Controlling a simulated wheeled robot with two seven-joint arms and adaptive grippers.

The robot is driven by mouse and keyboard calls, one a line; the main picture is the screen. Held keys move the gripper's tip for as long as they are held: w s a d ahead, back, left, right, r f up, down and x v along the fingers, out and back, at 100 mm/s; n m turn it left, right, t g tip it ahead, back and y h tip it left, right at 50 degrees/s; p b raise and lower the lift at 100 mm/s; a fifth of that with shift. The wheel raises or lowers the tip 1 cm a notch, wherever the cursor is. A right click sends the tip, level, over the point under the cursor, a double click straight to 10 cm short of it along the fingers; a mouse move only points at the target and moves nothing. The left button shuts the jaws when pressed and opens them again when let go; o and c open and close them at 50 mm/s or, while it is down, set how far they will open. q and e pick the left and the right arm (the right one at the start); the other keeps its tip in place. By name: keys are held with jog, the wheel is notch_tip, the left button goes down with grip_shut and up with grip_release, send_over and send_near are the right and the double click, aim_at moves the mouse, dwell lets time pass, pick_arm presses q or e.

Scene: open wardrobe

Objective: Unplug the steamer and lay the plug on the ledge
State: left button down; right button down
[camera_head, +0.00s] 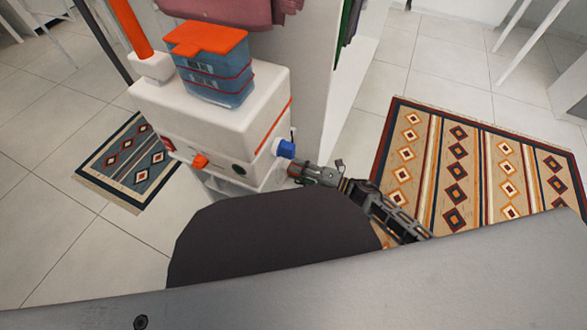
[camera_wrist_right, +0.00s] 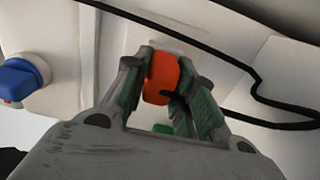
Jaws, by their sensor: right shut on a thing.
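The steamer (camera_head: 215,115) is a white box with a blue tank (camera_head: 218,85) under an orange lid and an orange pole. My right gripper (camera_head: 297,172) is low beside its right side. In the right wrist view the fingers (camera_wrist_right: 168,90) are shut on the orange plug (camera_wrist_right: 162,72). A pale plate (camera_wrist_right: 165,42) is right behind the plug; I cannot tell whether the plug still sits in it. A black cord (camera_wrist_right: 245,68) crosses above and loops on the right. The ledge cannot be made out for certain. My left gripper is not in view.
A blue knob (camera_head: 284,149) sticks out near my right gripper; it also shows in the right wrist view (camera_wrist_right: 22,78). An orange knob (camera_head: 200,160) is on the steamer's front. A white wardrobe panel (camera_head: 345,80) stands behind. A patterned rug (camera_head: 470,165) covers open floor at right.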

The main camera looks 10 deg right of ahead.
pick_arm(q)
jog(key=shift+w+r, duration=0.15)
pick_arm(e)
jog(key=shift+s+d, duration=0.1)
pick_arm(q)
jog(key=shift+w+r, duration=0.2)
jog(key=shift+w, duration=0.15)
pick_arm(e)
jog(key=shift+d, duration=0.1)
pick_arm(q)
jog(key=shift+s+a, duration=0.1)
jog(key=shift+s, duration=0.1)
pick_arm(e)
jog(key=shift+s+d, duration=0.15)
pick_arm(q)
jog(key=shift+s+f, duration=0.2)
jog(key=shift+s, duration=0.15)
pick_arm(e)
jog(key=shift+s+d, duration=0.1)
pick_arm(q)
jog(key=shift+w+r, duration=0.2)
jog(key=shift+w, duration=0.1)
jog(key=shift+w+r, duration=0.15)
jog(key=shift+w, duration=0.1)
pick_arm(e)
jog(key=shift+d, duration=0.1)
